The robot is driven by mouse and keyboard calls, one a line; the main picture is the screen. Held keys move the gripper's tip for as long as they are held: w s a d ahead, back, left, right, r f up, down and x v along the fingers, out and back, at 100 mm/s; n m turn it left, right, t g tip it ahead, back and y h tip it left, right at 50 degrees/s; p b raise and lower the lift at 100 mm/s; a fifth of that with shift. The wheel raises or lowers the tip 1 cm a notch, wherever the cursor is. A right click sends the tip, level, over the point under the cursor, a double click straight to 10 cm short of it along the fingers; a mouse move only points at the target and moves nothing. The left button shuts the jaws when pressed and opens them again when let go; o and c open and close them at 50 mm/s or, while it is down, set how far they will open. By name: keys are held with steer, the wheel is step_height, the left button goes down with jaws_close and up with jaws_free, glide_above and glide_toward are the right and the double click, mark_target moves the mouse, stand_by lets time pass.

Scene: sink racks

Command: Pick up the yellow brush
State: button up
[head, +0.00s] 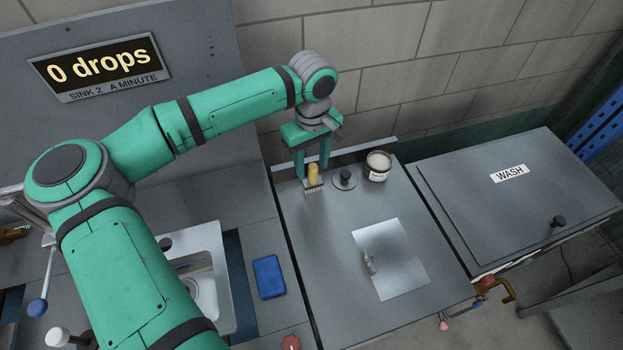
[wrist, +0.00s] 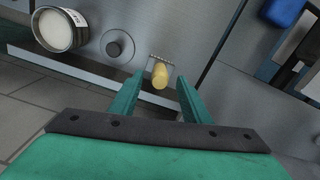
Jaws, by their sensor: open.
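The yellow brush (head: 313,174) stands upright on the grey counter near its back edge, with its bristles down on the surface. In the wrist view the brush (wrist: 160,75) shows its rounded yellow handle end and a row of bristles beyond it. My gripper (head: 312,172) is open, with its green fingers pointing down around the brush handle in the head view. In the wrist view my gripper (wrist: 158,82) has one finger on each side of the brush, with a gap on both sides. I cannot tell how far the fingertips reach down the handle.
A black knob on a round base (head: 345,178) stands just right of the brush. Beyond it is an open tin (head: 378,167) with pale contents. A bright plate with a handle (head: 390,258) lies nearer the front. A blue sponge (head: 269,277) lies left, beside the sink (head: 207,262).

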steer(key=shift+d+f, duration=0.15)
steer(key=shift+f, duration=0.6)
jaws_close()
steer(key=shift+r, duration=0.1)
